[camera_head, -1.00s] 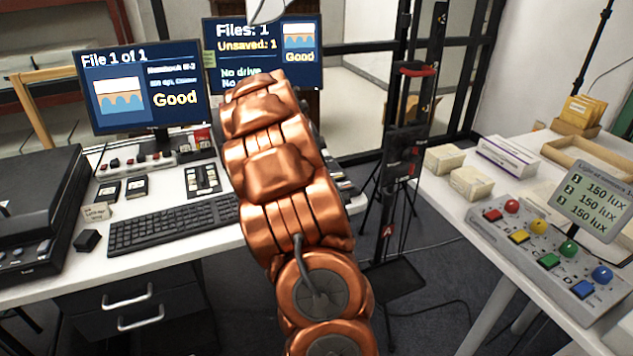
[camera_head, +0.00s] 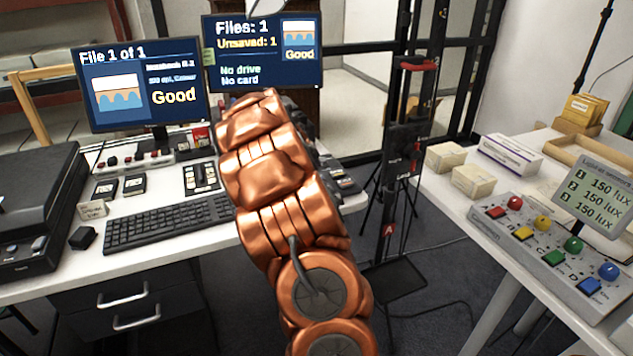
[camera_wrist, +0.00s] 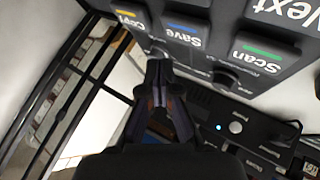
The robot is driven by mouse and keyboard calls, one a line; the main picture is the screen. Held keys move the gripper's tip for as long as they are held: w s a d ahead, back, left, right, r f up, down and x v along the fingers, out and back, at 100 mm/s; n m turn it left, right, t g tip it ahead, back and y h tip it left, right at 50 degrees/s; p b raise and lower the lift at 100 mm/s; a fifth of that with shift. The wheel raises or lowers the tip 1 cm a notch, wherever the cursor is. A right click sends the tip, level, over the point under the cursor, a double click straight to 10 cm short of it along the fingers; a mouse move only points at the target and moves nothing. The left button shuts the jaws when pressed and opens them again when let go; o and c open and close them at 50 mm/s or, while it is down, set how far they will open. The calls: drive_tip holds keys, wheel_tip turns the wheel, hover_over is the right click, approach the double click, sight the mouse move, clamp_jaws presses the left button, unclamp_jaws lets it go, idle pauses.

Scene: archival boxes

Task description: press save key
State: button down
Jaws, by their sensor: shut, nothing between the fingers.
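The save key (camera_wrist: 183,34), a dark key with a blue stripe and the word Save, shows at the top of the wrist view. It lies between the yellow-striped Copy key (camera_wrist: 133,20) and the green-striped Scan key (camera_wrist: 262,55). My gripper (camera_wrist: 159,66) is shut and empty. Its tips appear just below the Copy and Save keys in the picture; I cannot tell whether they touch anything. In the head view my copper arm hides the gripper and these keys. The right screen (camera_head: 262,52) reads Files: 1, Unsaved: 1, No drive, No card.
The left screen (camera_head: 140,85) reads File 1 of 1, Good. A keyboard (camera_head: 165,222) and a black scanner-like device (camera_head: 38,200) are on the desk. A tall dark stand (camera_head: 408,150) is right of my arm. Another table holds a box with coloured buttons (camera_head: 545,245).

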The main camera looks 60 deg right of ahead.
drive_tip(key=shift+f+b, duration=0.4)
drive_tip(key=shift+f, duration=0.5)
drive_tip(key=shift+f, duration=0.2)
idle(0.6)
drive_tip(key=shift+f+b, duration=0.25)
drive_tip(key=shift+b, duration=0.35)
drive_tip(key=shift+f+b, duration=0.5)
idle(0.7)
drive_tip(key=shift+r, duration=0.1)
idle(0.3)
drive_tip(key=shift+s+r+p, duration=0.1)
drive_tip(key=shift+r+p, duration=0.2)
drive_tip(key=shift+r, duration=0.55)
drive_tip(key=shift+r+p, duration=0.95)
drive_tip(key=shift+r, duration=1.6)
